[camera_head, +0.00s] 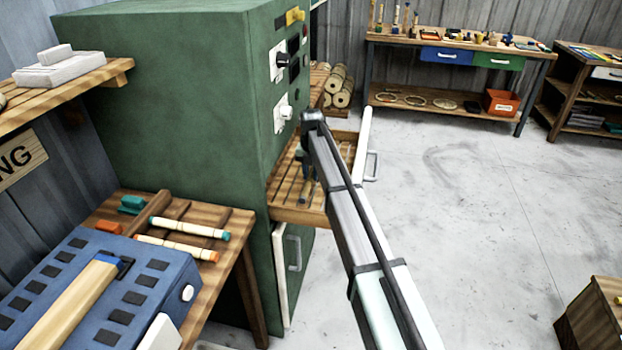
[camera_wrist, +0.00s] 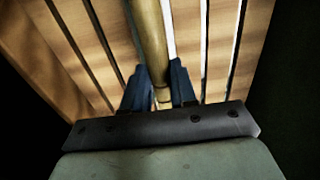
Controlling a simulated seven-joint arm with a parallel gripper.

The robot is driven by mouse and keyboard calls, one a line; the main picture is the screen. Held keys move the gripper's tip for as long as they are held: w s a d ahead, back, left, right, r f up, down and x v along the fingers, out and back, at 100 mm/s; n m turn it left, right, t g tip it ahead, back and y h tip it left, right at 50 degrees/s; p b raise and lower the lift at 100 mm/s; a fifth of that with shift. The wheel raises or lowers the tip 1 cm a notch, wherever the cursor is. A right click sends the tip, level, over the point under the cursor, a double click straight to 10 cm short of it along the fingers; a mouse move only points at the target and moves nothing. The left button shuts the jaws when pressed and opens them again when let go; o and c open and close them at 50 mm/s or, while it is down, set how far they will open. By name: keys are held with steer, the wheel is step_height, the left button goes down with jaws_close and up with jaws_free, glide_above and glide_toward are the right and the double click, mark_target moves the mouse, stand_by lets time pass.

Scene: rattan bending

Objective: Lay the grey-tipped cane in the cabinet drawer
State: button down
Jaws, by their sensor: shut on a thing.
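The cabinet drawer (camera_head: 297,214) is pulled out of the green cabinet (camera_head: 190,90), and its slatted floor shows. My gripper (camera_head: 307,186) is inside the drawer's outline, seen from above. In the wrist view my gripper (camera_wrist: 161,88) is shut on a tan cane (camera_wrist: 150,40), which runs lengthwise between the blue fingers over the drawer slats (camera_wrist: 217,50). Its grey tip does not show. I cannot tell whether the cane touches the slats. In the head view my arm hides most of the cane.
A teal-tipped cane (camera_head: 185,229) and an orange-tipped cane (camera_head: 175,247) lie on the wooden table (camera_head: 240,235) at left, beside a blue machine (camera_head: 95,300). A workbench (camera_head: 460,45) stands at the back. The grey floor (camera_head: 470,220) at right is clear.

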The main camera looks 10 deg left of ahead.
mark_target(311, 174)
steer(key=shift+f, duration=1.2)
steer(key=shift+f, duration=0.15)
steer(key=c, duration=0.9)
jaws_free()
step_height(311, 174, up, 12)
steer(key=shift+r, duration=0.2)
steer(key=shift+o, duration=0.2)
